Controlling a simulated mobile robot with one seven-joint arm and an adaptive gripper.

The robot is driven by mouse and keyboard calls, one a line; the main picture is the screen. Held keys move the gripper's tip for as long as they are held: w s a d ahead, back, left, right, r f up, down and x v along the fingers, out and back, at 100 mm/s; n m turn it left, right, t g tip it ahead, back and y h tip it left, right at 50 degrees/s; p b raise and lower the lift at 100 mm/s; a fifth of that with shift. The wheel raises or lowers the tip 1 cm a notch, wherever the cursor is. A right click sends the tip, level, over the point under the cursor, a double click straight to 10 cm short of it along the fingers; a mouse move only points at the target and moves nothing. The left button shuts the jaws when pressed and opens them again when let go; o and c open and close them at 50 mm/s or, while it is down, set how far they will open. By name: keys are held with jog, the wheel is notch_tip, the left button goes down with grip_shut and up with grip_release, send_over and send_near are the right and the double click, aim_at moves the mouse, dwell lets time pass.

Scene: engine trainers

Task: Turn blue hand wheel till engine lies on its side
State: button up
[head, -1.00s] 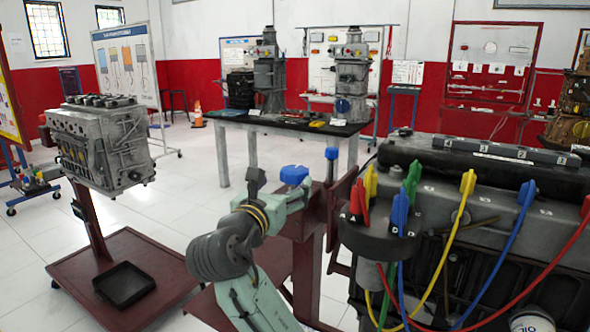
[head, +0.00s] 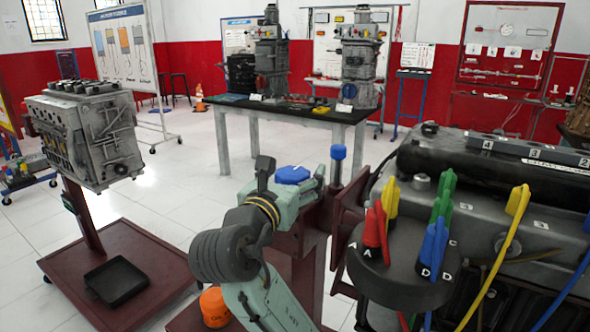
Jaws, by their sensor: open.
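The grey engine (head: 512,205) on the near right has its dark cover and numbered rail on top, so it stands upright. Its distributor cap (head: 405,270) carries red, yellow, green and blue plug boots. A maroon stand (head: 303,250) holds it. A blue upright handle (head: 338,152) rises beside the engine's mounting plate and looks like part of the hand wheel; no full rim is clear. My gripper (head: 265,170) appears as dark parts there, open, left of and apart from the handle.
A second engine (head: 85,135) on a maroon stand is at left, with a black tray (head: 117,280) on its base. A table (head: 290,108) with two grey engines stands behind. An orange object (head: 214,307) sits low by my arm. White floor is open between.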

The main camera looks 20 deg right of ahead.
jog(key=shift+c, duration=0.4)
jog(key=c, duration=1.1)
